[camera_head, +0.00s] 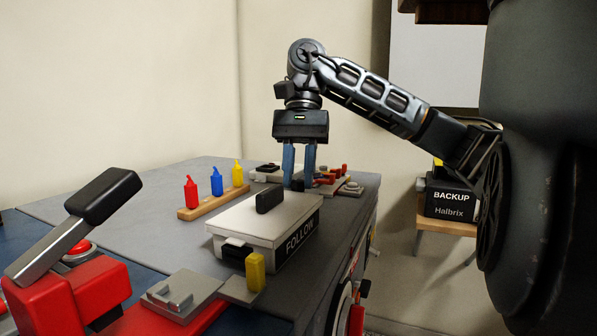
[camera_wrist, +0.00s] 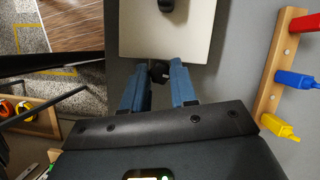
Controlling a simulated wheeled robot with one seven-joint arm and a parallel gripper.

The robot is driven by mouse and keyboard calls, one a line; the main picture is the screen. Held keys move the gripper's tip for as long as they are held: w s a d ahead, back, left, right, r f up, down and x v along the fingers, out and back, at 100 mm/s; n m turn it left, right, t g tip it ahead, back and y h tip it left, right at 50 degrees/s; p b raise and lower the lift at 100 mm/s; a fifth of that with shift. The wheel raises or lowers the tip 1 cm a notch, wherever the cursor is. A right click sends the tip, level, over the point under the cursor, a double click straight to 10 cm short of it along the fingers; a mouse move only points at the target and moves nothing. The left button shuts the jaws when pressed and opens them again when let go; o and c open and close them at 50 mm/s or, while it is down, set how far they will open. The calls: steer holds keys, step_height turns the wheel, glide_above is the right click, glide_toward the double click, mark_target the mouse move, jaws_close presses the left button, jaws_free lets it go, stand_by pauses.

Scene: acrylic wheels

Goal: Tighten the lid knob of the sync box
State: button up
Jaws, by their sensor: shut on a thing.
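A cream box labelled FOLLOW (camera_head: 235,222) stands on the grey bench top, with its lid down and a black handle (camera_head: 269,201) on top. No label reading sync shows. At the box's far end is a small black knob (camera_wrist: 160,72), between the blue fingers of my gripper (camera_wrist: 158,78) in the wrist view. My gripper (camera_head: 299,184) points down there and is shut on the knob. The fingers hide much of the knob. The box lid (camera_wrist: 160,38) also shows just beyond the fingertips in the wrist view.
A wooden rack (camera_head: 212,205) with red, blue and yellow bottles stands left of the box. A yellow piece (camera_head: 255,272) is at the box's near end. A red lever unit (camera_head: 75,290) is at front left. Small fixtures (camera_head: 330,184) sit behind the gripper.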

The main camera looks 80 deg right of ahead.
jaws_close()
steer(key=shift+f+m+b, duration=0.1)
steer(key=shift+m+b, duration=0.2)
steer(key=shift+b, duration=0.05)
steer(key=shift+f+m+t+b, duration=0.1)
steer(key=shift+m+t+b, duration=0.4)
steer(key=shift+m+b, duration=0.4)
steer(key=m+t+b, duration=0.1)
steer(key=m, duration=0.1)
steer(key=m+h+b, duration=0.1)
steer(key=m+b, duration=0.1)
steer(key=m, duration=0.1)
steer(key=shift+s+a+t, duration=0.1)
steer(key=shift+s+t, duration=0.05)
steer(key=shift+t, duration=0.25)
steer(key=shift+r+m+b, duration=0.2)
steer(key=shift+m+b, duration=0.1)
steer(key=o, duration=0.8)
jaws_free()
